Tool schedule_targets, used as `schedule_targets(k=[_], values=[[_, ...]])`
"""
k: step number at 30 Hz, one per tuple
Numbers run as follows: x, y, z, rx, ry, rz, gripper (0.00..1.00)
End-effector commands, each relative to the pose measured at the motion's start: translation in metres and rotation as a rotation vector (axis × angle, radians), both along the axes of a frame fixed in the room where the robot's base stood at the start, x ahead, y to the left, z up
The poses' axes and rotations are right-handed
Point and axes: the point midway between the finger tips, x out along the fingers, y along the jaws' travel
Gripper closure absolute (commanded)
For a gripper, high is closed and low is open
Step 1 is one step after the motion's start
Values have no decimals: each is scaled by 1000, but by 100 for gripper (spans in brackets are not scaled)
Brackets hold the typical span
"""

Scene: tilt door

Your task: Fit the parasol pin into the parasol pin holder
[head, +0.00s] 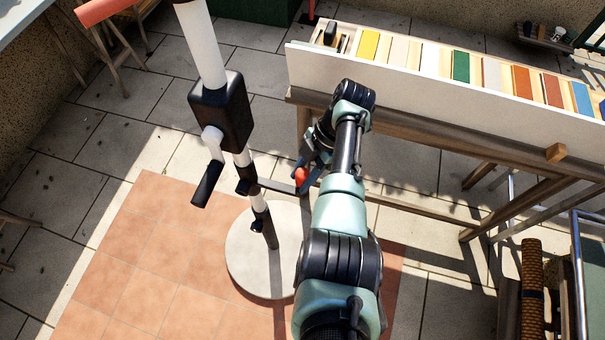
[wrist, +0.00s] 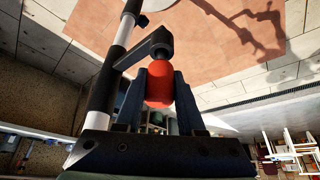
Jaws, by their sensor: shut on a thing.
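The red parasol pin (head: 302,175) is between my gripper's fingers beside the parasol pole (head: 201,45). In the wrist view, the pin's rounded red body (wrist: 159,88) is clamped by my gripper (wrist: 160,76), which has a dark finger on each side. A dark bracket arm (head: 277,186), apparently the pin holder, reaches sideways from the pole toward the pin. Its dark round end (wrist: 160,41) meets the top of the red part in the wrist view. I cannot tell whether the pin's shaft is inside it; that part is hidden.
A black crank housing (head: 222,110) with a crank handle (head: 207,182) is on the pole above the bracket. The pole stands on a round pale base (head: 250,262) on terracotta tiles. A long bench (head: 440,115) with coloured panels stands close behind my gripper.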

Motion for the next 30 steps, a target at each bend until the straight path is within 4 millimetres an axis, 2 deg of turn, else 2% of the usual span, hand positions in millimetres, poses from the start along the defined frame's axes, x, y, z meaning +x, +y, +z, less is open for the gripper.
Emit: schedule_targets(k=[23, 24, 28, 29, 30], values=[[0, 0, -20, 0, -1, 0, 100], [0, 0, -19, 0, -1, 0, 55], [0, 0, -19, 0, -1, 0, 31], [0, 0, -19, 0, -1, 0, 27], [0, 0, -19, 0, -1, 0, 27]])
